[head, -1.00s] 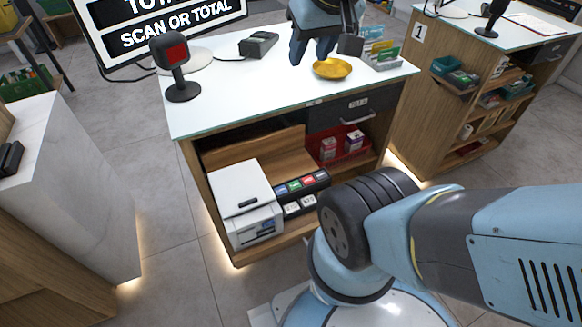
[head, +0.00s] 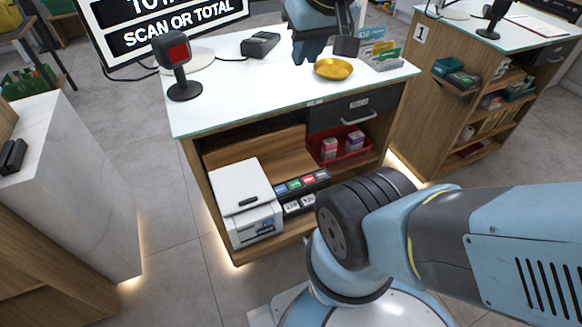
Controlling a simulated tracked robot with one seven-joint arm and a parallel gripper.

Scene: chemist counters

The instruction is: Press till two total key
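The till screen (head: 170,22) at the top left reads "SCAN OR TOTAL", its upper line cut off. A small dark keypad-like device (head: 261,44) lies on the white counter (head: 235,95); its keys are too small to read, and I cannot pick out a total key. My gripper (head: 309,56) is over the back of the counter, right of the device and apart from it. The hand's upper part is cut off by the frame.
A black scanner with a red window (head: 178,52) stands at the counter's left. A gold dish (head: 333,69) and a card rack (head: 382,58) sit near my gripper. A printer (head: 246,205) is on the shelf below. Another counter (head: 425,80), marked 1, stands right.

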